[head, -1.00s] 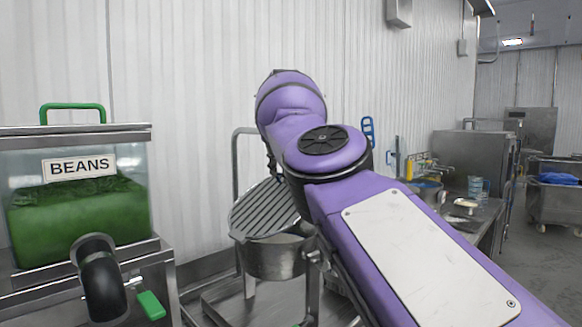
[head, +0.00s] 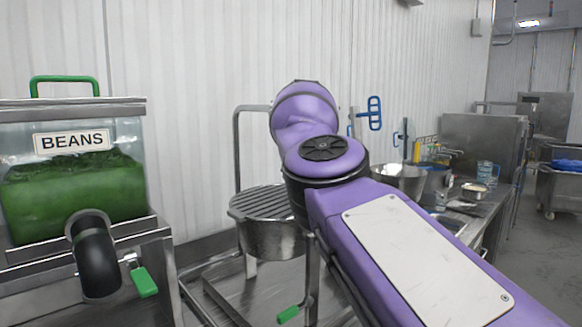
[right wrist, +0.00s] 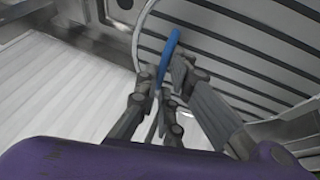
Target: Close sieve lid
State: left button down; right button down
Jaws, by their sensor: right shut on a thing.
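The sieve (head: 270,243) is a round metal pot on a stand, partly hidden behind my purple right arm. Its slatted grey lid (head: 262,203) lies about level across the top; its right side is hidden by the arm. The lid's slats (right wrist: 240,60) also fill the upper right of the right wrist view. My right gripper (right wrist: 168,80) is shut on a blue handle (right wrist: 173,48) at the lid's rim. In the head view this gripper is hidden behind my arm. My left gripper is not in view.
A bean dispenser (head: 70,195) with a black spout (head: 95,255) and green lever (head: 144,281) stands at the left. Another green handle (head: 288,315) is low by the stand. A metal bowl (head: 399,178) and counter (head: 470,215) are at the right. A corrugated wall (head: 200,80) is behind.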

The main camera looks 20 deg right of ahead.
jog(key=shift+w+d+f, duration=0.1)
jog(key=shift+d+f, duration=0.55)
jog(key=shift+d, duration=0.2)
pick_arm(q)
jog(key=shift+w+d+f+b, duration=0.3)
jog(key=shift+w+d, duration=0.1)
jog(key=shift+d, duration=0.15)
pick_arm(e)
jog(key=shift+f+y, duration=0.25)
jog(key=shift+y, duration=0.15)
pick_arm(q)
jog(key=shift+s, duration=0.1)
pick_arm(e)
jog(key=shift+f, duration=0.15)
jog(key=c, duration=2.2)
grip_release()
jog(key=o, duration=0.3)
jog(key=shift+d+f, duration=0.25)
jog(key=shift+d, duration=0.05)
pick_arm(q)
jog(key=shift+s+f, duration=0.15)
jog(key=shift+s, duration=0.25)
pick_arm(e)
jog(key=shift+a, duration=0.25)
